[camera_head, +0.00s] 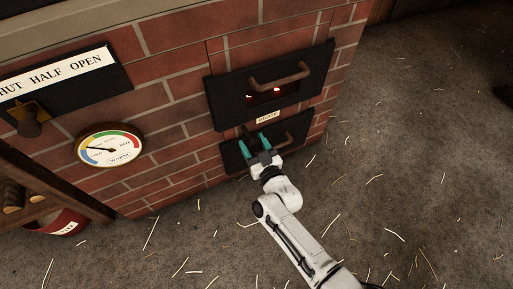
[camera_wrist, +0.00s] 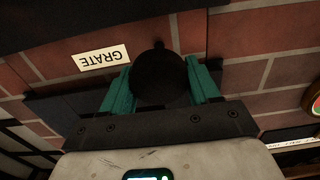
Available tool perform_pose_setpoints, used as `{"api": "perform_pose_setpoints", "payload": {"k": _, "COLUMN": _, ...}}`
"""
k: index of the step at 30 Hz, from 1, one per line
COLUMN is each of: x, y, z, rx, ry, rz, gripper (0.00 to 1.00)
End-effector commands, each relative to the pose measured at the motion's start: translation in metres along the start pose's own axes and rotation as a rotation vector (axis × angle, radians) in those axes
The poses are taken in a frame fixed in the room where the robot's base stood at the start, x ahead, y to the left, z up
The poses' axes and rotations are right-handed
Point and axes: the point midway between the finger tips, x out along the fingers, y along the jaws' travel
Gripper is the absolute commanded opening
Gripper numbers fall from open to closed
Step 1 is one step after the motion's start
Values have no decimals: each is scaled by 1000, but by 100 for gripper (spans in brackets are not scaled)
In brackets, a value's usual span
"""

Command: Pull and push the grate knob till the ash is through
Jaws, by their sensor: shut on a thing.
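The grate knob (camera_wrist: 160,78) is a dark round knob. In the wrist view it sits between the two teal fingers of my gripper (camera_wrist: 163,88), which are shut on it. In the head view my gripper (camera_head: 258,142) reaches to the brick furnace front, just below the GRATE label (camera_head: 268,117), and the knob is mostly hidden there. The label also shows upside down in the wrist view (camera_wrist: 100,58). The ash cannot be made out in either view.
Above the label is a black fire door (camera_head: 225,97) with a handle and a glowing window. Below is another black door (camera_head: 234,161) with a handle. A round gauge (camera_head: 110,145) and a damper plate (camera_head: 75,98) are at left. Straw-strewn floor (camera_head: 400,190) lies open at right.

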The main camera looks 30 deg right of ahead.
Motion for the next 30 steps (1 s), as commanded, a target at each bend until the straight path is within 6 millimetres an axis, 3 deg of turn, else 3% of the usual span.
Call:
{"api": "perform_pose_setpoints", "payload": {"k": 13, "x": 11, "y": 0, "z": 0, "rx": -1, "ry": 0, "rz": -1, "gripper": 6}}
{"api": "perform_pose_setpoints", "payload": {"k": 14, "x": 11, "y": 0, "z": 0, "rx": -1, "ry": 0, "rz": -1, "gripper": 64}}
{"api": "perform_pose_setpoints", "payload": {"k": 20, "x": 10, "y": 0, "z": 0, "rx": -1, "ry": -1, "rz": -1, "gripper": 83}}
{"api": "perform_pose_setpoints", "payload": {"k": 30, "x": 3, "y": 0, "z": 0, "rx": -2, "ry": -2, "rz": 0, "gripper": 83}}
